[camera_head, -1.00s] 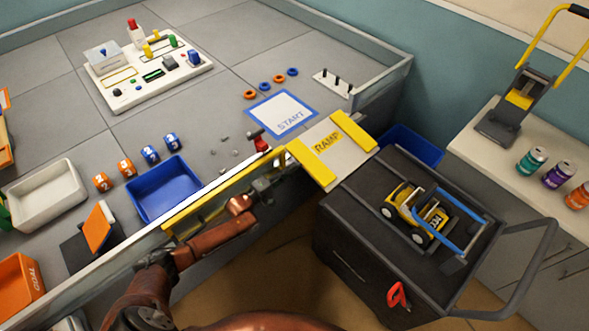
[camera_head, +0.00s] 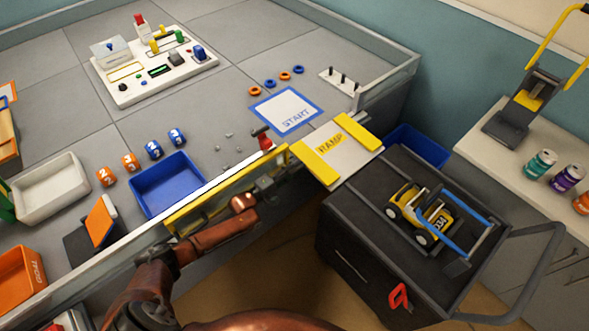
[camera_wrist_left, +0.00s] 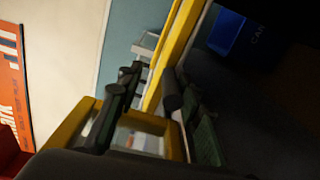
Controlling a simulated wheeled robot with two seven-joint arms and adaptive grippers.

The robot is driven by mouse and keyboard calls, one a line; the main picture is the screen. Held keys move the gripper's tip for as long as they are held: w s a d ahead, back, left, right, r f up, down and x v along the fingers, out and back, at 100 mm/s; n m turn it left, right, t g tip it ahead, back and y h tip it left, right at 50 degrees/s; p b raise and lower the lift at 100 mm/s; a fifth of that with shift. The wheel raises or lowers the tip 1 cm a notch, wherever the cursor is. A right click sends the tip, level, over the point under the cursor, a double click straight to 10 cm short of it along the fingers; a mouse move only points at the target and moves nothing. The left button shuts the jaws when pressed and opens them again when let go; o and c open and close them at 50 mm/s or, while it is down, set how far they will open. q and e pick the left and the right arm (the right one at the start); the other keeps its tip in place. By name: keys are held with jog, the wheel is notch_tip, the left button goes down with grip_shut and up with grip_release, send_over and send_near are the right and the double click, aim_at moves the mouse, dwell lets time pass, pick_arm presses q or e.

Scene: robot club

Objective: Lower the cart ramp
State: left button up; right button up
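The ramp (camera_head: 329,150) is a pale plate marked RAMP with yellow side strips. In the head view it spans between the table's edge and the dark cart (camera_head: 345,215); whether its end touches the cart is unclear. My left gripper (camera_head: 268,186) is at the table's outer side, left of the ramp, beside a yellow-edged panel (camera_head: 215,195). In the left wrist view the gripper (camera_wrist_left: 152,110) has its dark fingers apart, with a yellow frame (camera_wrist_left: 75,125) close to them. Contact is unclear. My right gripper is not in view.
A yellow toy loader (camera_head: 425,212) stands on the cart. A red-handled lever (camera_head: 264,141) is at the table edge by the ramp. The START mat (camera_head: 285,112) and a blue tray (camera_head: 168,186) are on the table. A counter with cans (camera_head: 541,164) stands right.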

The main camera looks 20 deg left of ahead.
pick_arm(q)
jog(key=shift+r, duration=0.1)
jog(key=shift+s+a, duration=0.25)
jog(key=shift+s, duration=0.15)
jog(key=v, duration=0.6)
jog(key=shift+s, duration=0.3)
